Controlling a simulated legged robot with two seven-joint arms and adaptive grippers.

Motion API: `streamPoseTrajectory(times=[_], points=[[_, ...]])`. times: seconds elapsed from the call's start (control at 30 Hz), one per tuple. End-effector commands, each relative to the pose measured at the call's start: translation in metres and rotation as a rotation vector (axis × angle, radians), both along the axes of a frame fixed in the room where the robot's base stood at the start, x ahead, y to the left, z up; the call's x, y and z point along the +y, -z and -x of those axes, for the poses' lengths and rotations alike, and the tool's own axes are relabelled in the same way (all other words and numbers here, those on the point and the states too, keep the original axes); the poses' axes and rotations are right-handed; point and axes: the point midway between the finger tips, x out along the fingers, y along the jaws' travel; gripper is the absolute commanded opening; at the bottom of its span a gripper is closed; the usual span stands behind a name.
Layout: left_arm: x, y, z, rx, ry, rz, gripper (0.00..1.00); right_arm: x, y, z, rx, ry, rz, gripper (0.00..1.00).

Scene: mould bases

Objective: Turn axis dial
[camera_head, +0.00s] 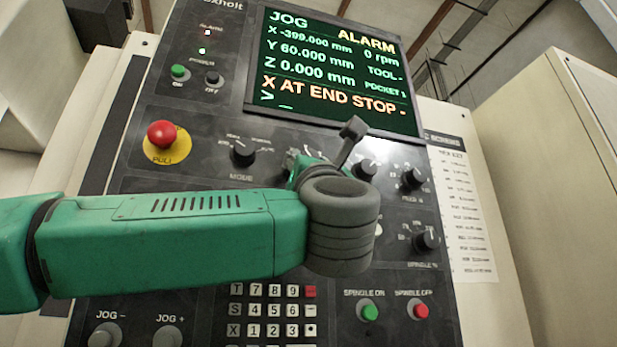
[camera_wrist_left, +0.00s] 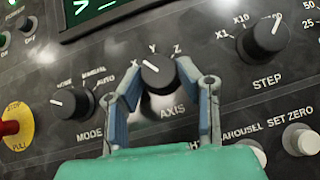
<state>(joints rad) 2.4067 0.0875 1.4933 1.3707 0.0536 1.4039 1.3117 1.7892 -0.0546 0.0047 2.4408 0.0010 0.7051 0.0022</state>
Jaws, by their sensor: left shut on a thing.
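The black axis dial (camera_wrist_left: 157,73) sits on the dark control panel between the marks X, Y and Z. Its white pointer line slants up and left, toward the X mark. My left gripper (camera_wrist_left: 166,92) has a finger on each side of the dial and is shut on it. In the head view my green arm comes in from the left, and its grey wrist covers the axis dial and most of the gripper. The screen (camera_head: 325,65) reads JOG, ALARM and X AT END STOP. My right gripper is in neither view.
The mode dial (camera_wrist_left: 73,102) is left of the axis dial and the step dial (camera_wrist_left: 265,40) right of it. A red stop button (camera_head: 162,134) is at the panel's left. A keypad (camera_head: 270,315) and spindle buttons (camera_head: 369,312) lie below my arm.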

Motion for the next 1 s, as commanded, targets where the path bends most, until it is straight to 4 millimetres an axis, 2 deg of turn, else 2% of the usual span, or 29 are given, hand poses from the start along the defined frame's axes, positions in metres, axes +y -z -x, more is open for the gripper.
streamPoseTrajectory(times=[0.03,0.33,0.83,0.87,0.9,1.0], points=[[-0.0037,0.0053,-0.0019,-0.001,0.004,0.021,0.01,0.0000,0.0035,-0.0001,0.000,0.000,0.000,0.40],[-0.0035,0.0032,-0.0017,-0.032,0.003,0.117,0.01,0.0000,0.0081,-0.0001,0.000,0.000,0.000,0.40],[-0.0031,0.0021,-0.0016,-0.038,0.003,0.133,0.01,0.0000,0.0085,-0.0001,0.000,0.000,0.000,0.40],[-0.0030,0.0019,-0.0016,-0.038,0.003,0.133,0.33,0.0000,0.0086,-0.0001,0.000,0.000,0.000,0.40],[-0.0029,0.0019,-0.0015,-0.039,0.002,0.133,0.48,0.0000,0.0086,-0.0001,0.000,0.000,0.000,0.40],[-0.0026,0.0012,-0.0010,-0.040,0.002,0.133,0.50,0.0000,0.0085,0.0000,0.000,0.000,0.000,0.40]])
